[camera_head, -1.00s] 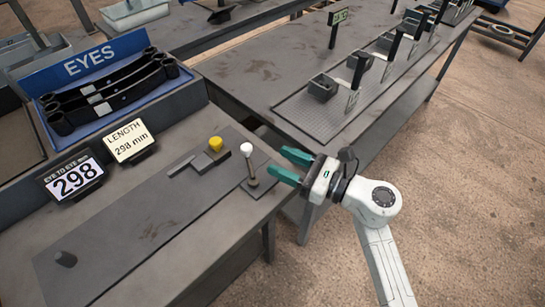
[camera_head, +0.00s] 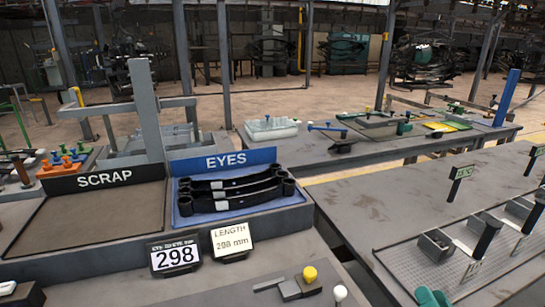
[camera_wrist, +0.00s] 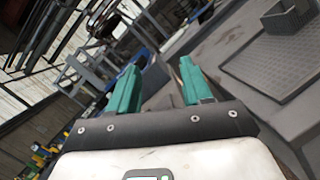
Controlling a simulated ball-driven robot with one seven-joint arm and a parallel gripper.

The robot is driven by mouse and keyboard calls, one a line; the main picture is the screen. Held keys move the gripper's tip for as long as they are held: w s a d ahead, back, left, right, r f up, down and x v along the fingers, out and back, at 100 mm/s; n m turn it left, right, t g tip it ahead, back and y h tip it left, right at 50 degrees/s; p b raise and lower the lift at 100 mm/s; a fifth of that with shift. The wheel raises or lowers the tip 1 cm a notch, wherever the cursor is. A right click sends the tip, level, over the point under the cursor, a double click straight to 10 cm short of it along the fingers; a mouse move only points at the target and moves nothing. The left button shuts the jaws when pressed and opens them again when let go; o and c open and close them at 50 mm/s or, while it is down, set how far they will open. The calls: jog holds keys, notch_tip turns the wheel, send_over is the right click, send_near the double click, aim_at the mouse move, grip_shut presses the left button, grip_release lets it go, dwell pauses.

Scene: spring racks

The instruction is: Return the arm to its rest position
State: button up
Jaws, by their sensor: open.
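My gripper (camera_wrist: 160,80) is open in the wrist view, with two teal fingers spread apart and nothing between them. In the head view only the teal fingertips of my gripper (camera_head: 433,297) show at the bottom edge, right of the middle. The rest of my arm is out of the head view. The fingertips appear in front of the perforated mat on the right bench; the exact gap to it cannot be told.
A blue EYES tray (camera_head: 295,197) holds several black leaf springs, beside the SCRAP tray (camera_head: 90,220). A 298 display (camera_head: 176,256) and a length sign (camera_head: 232,239) stand in front. A yellow-knobbed fixture (camera_head: 309,275) is nearby. The right bench (camera_head: 370,205) carries black posts.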

jog(key=s+d+f+m+g+h, duration=0.4)
jog(key=d+f+m+h, duration=0.1)
jog(key=m, duration=0.6)
jog(key=s+d+f+m+g+h, duration=0.4)
jog(key=d+m+h, duration=0.15)
jog(key=m, duration=0.55)
jog(key=s+a+f+m+g+y, duration=0.4)
jog(key=s+a+f+g, duration=0.1)
jog(key=s, duration=0.3)
jog(key=s+a+f+m+g+y, duration=0.4)
jog(key=s+a+f+g, duration=0.2)
jog(key=s+a+f, duration=0.2)
jog(key=shift+s+m, duration=0.3)
jog(key=shift+s, duration=0.5)
jog(key=shift+a+y, duration=0.1)
jog(key=shift+y, duration=0.15)
